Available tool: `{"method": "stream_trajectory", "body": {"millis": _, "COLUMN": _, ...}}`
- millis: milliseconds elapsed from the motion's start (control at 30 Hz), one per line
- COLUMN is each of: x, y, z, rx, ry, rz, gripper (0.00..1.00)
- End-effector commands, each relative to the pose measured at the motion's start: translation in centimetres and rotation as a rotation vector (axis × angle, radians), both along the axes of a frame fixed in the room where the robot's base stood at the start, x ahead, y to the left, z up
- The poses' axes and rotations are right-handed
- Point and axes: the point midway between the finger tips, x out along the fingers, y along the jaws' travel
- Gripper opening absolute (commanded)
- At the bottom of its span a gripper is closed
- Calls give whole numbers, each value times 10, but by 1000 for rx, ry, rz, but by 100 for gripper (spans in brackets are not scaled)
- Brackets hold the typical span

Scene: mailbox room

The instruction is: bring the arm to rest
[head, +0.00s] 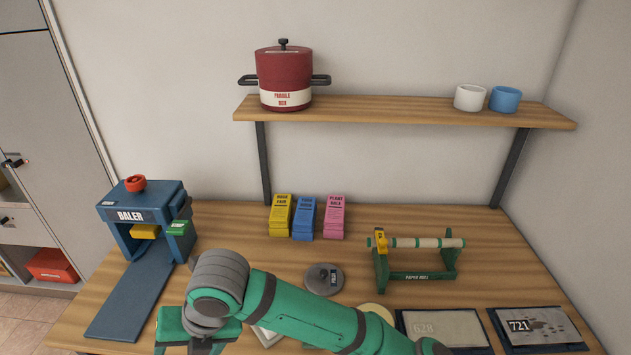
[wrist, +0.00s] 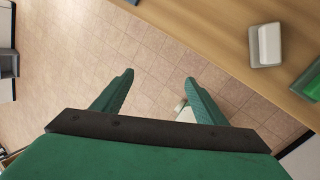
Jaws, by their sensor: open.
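My arm is green and grey and reaches across the front of the table in the head view. In the wrist view, my gripper (wrist: 158,85) is open and empty, its two green fingers apart. It hangs over the tiled floor (wrist: 150,55), beside the wooden table edge. In the head view the fingers are mostly hidden or out of the picture below my arm.
On the wooden table (head: 230,225) stand a blue baler (head: 140,215), several coloured paper stacks (head: 304,220), a grey lid (head: 323,280), a paper roll stand (head: 415,265) and dark trays (head: 540,328). A shelf (head: 400,112) holds a red pot (head: 284,75) and two cups (head: 470,97).

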Motion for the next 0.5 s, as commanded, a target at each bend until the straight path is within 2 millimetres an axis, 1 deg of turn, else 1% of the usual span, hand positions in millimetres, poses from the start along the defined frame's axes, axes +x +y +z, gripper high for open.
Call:
{"method": "stream_trajectory", "body": {"millis": 33, "x": -3, "y": 16, "z": 3, "rx": 68, "ry": 21, "rz": -28, "gripper": 66}}
{"method": "stream_trajectory", "body": {"millis": 100, "x": -4, "y": 39, "z": 12, "rx": 176, "ry": 53, "rz": -87, "gripper": 66}}
{"method": "stream_trajectory", "body": {"millis": 200, "x": -3, "y": 66, "z": 26, "rx": 331, "ry": 111, "rz": -181, "gripper": 66}}
{"method": "stream_trajectory", "body": {"millis": 300, "x": 1, "y": 88, "z": 42, "rx": 482, "ry": 177, "rz": -279, "gripper": 66}}
{"method": "stream_trajectory", "body": {"millis": 400, "x": 6, "y": 104, "z": 57, "rx": 625, "ry": 253, "rz": -378, "gripper": 66}}
{"method": "stream_trajectory", "body": {"millis": 500, "x": 14, "y": 113, "z": 72, "rx": 762, "ry": 336, "rz": -482, "gripper": 66}}
